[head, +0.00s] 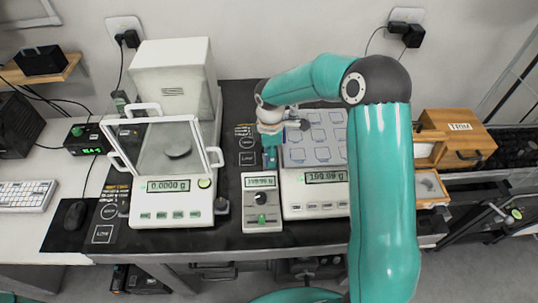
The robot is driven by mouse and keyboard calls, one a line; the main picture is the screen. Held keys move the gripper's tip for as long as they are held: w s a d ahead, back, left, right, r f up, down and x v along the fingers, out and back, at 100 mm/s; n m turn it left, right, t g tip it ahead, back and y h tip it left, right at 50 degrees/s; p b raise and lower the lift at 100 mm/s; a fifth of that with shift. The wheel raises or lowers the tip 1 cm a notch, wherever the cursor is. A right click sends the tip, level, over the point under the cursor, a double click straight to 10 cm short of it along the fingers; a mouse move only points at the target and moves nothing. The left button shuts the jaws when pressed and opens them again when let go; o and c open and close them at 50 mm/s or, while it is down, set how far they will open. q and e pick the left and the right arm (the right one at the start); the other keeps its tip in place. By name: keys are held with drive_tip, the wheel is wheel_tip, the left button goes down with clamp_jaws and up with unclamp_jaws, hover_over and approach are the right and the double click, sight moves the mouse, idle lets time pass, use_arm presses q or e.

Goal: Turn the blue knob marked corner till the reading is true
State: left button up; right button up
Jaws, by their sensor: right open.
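My right gripper (270,150) points down at the left edge of the right-hand balance (290,201), just behind the small grey console (262,227). It is open; its fingertips are small and partly merge with what is beneath. No blue knob marked corner can be made out for certain; the gripper may hide it. The balance's display (325,177) shows a number near 199 g, its last digits hard to read. The console has its own lit display (262,182) and a black knob (263,198). My left gripper is out of view.
The right balance's pan (314,137) carries several marked squares. My right arm covers that balance's right side. A wooden drawer box (458,140) stands farther right.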

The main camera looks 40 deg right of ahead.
wheel_tip(320, 180, up, 11)
idle(0.4)
idle(0.4)
